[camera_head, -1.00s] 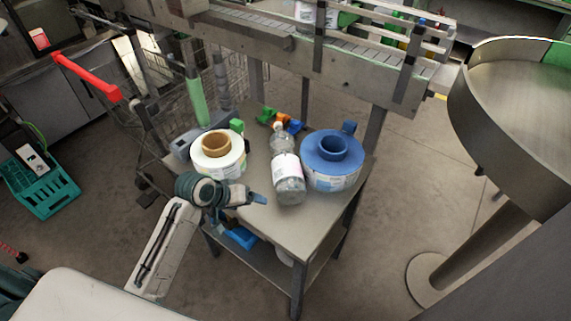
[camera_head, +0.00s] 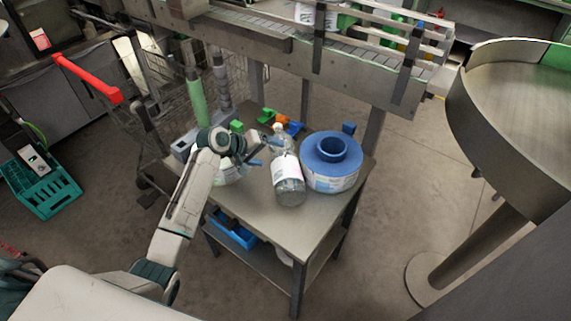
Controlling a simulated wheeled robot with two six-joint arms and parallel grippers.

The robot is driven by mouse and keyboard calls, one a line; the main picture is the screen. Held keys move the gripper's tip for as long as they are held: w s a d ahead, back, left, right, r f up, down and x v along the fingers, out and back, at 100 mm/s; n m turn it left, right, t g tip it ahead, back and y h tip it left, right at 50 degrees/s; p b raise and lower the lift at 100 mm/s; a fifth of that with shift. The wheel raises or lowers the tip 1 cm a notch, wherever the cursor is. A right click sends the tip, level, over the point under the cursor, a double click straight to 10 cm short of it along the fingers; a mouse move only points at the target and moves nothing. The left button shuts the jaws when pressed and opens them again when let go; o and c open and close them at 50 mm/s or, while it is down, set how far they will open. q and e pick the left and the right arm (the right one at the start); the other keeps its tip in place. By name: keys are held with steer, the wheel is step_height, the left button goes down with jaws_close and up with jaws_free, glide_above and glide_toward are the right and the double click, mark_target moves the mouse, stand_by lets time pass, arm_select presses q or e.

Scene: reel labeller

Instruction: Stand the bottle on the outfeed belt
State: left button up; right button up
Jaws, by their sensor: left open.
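My right gripper is not in view.
A blue reel (camera_head: 328,174) lies close to the bottle's right. A white reel (camera_head: 230,174) is largely hidden behind my left gripper. Small coloured parts (camera_head: 284,120) lie behind the bottle. A round metal turntable (camera_head: 520,95) stands at the right. The table's front is clear.

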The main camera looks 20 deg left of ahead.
mark_target(275, 156)
arm_select(q)
steer(key=shift+w+d+f+p, duration=0.15)
steer(key=shift+w+d+p, duration=0.05)
steer(key=shift+d+p, duration=0.1)
steer(key=p+x, duration=0.1)
steer(key=x, duration=0.2)
steer(key=shift+d+f, duration=0.15)
steer(key=shift+w+d+f, duration=0.25)
steer(key=shift+f, duration=0.2)
steer(key=c, duration=1.6)
steer(key=shift+r, duration=0.2)
steer(key=shift+c, duration=0.3)
